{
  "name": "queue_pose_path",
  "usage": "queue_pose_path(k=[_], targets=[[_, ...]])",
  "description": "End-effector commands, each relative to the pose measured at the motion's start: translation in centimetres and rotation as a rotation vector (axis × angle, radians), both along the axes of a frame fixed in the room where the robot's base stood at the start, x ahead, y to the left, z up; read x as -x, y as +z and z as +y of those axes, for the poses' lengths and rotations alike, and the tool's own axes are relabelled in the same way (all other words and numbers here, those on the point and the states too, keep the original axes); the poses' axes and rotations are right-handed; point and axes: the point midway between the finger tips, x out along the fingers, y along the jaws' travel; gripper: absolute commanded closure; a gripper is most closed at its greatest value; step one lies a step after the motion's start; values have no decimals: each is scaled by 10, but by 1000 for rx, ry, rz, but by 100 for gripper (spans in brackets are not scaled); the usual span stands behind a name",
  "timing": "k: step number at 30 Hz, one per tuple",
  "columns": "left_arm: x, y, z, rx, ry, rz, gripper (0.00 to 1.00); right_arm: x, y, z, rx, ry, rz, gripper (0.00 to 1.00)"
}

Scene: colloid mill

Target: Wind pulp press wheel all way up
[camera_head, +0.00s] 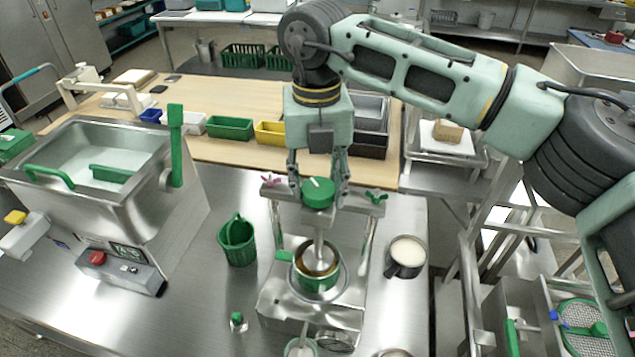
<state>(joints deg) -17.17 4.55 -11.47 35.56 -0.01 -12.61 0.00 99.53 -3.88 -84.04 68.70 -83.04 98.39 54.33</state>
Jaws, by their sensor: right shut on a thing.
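The pulp press stands on the steel table in the middle of the head view. Its wheel (318,192) is a green round knob with a pale mark, on top of a vertical metal screw (319,243). The screw runs down into a round pot with a green band (317,283) on a steel base. My right gripper (318,190) points straight down from above, with its fingers on either side of the wheel, shut on it. My left gripper is not in view.
A green basket (238,242) stands left of the press, and a dark-handled pot of pale contents (405,256) stands right of it. A steel tank machine (98,165) is at the left. Coloured bins (229,127) line the wooden table behind.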

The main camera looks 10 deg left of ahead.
Motion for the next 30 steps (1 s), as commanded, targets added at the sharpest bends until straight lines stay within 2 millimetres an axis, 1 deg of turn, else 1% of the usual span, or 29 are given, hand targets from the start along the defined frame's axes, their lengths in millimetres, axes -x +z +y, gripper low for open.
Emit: queue_pose_path(k=[1, 3, 12, 21, 30], targets=[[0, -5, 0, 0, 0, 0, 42, 1, -2, 2, -4, 36, -1, 84], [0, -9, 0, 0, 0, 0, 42, 1, -2, 2, -4, 93, -1, 84], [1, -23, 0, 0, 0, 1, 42, 3, -2, 1, -5, 375, 1, 84], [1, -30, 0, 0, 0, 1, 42, 4, -1, 0, -5, 660, 1, 84], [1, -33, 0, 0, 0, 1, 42, 5, -1, -1, -3, 945, 1, 84]])
